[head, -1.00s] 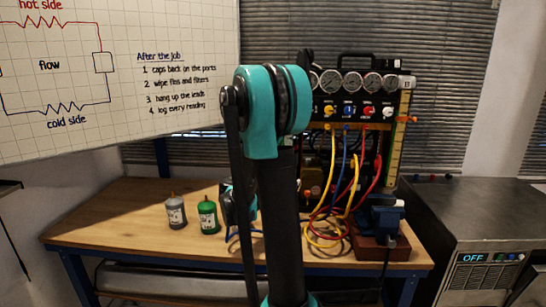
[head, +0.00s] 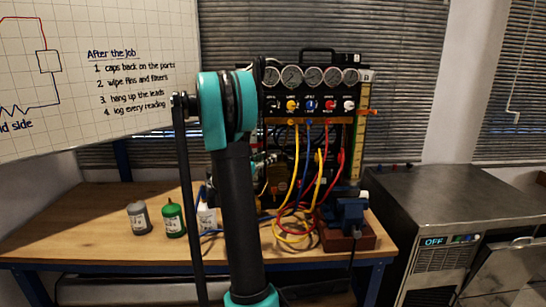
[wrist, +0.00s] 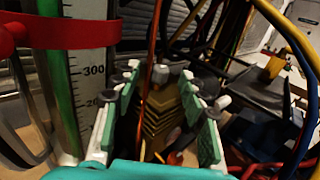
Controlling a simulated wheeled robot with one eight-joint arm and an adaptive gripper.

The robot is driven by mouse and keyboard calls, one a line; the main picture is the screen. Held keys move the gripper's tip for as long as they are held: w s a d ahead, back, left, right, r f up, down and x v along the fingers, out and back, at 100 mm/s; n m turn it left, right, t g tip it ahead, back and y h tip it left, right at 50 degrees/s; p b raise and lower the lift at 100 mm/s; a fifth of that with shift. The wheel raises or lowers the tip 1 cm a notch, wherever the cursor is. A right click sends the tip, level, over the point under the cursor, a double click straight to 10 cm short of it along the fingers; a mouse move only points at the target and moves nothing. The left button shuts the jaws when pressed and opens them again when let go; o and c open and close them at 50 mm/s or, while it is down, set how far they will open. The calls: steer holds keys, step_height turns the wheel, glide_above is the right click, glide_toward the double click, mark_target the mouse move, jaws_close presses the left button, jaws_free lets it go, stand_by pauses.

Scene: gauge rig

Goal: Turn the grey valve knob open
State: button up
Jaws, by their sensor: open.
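In the wrist view a small grey knob (wrist: 160,74) stands at the top of a stepped brass-coloured body (wrist: 160,112). My gripper (wrist: 160,84) is open, with its teal fingers on either side of the line to this knob. No contact between fingers and knob shows, and I cannot tell the exact gap. In the head view the gauge rig (head: 312,92) stands on the workbench (head: 70,225). My arm hides part of the rig's left side and most of my gripper there, and I cannot make out the grey knob in that view.
A scale tube (wrist: 92,75) with a red band (wrist: 75,32) is close on the left in the wrist view. Yellow hoses (head: 296,165) and a red hose (head: 341,160) hang before the rig. Grey (head: 139,218) and green (head: 173,219) bottles stand left.

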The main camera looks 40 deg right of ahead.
mark_target(273, 155)
steer(key=shift+x, duration=2.2)
jaws_close()
